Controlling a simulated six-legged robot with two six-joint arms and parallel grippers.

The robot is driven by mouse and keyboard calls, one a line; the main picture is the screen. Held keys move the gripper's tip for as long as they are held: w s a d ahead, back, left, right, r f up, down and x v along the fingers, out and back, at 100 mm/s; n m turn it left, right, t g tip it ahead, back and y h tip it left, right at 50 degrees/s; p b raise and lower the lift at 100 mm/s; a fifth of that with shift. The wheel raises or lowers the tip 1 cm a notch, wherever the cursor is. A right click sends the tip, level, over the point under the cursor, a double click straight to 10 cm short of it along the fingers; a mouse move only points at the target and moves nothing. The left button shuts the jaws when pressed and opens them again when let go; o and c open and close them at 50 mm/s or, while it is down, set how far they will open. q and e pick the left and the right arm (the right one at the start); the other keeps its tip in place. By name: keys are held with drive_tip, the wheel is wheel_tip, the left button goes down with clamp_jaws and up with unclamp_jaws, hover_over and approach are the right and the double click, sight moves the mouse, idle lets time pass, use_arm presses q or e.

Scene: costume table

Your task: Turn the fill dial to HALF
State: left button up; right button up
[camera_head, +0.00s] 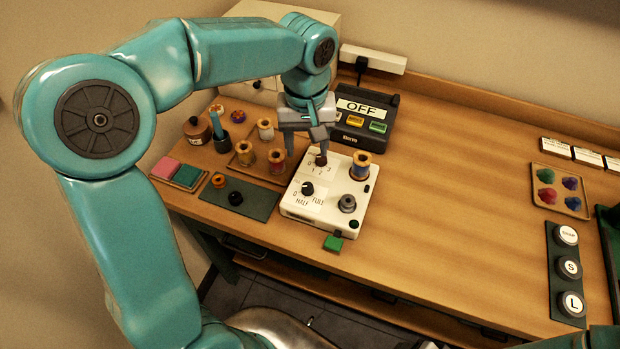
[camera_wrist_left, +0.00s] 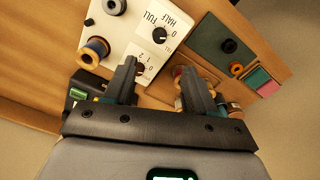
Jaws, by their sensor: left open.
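The white machine (camera_head: 325,216) stands on the table, its top carrying two dark knobs. The fill dial (camera_head: 307,188), a round black knob among the marks 0, HALF and FULL, is at the machine's left front; it also shows in the wrist view (camera_wrist_left: 159,35). I cannot tell surely which mark it points at. A second dark knob (camera_head: 321,160), by the marks 0 to 3, sits behind it. My left gripper (camera_head: 319,146) is open, pointing down over the second knob, behind the fill dial. Its two fingers stand apart in the wrist view (camera_wrist_left: 160,78). My right gripper is out of view.
A dark box with an OFF sign (camera_head: 359,108) is close behind.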

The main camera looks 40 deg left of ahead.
sight(307, 186)
use_arm(q)
wheel_tip(307, 186, down, 13)
drive_tip(key=shift+a+r+p, duration=0.1)
drive_tip(key=shift+r+p, duration=0.1)
drive_tip(key=shift+p, duration=0.15)
drive_tip(key=shift+w+f, duration=0.25)
drive_tip(key=shift+f, duration=0.25)
drive_tip(key=shift+s+r, duration=0.1)
drive_tip(key=shift+s, duration=0.1)
drive_tip(key=shift+w, duration=0.1)
clamp_jaws()
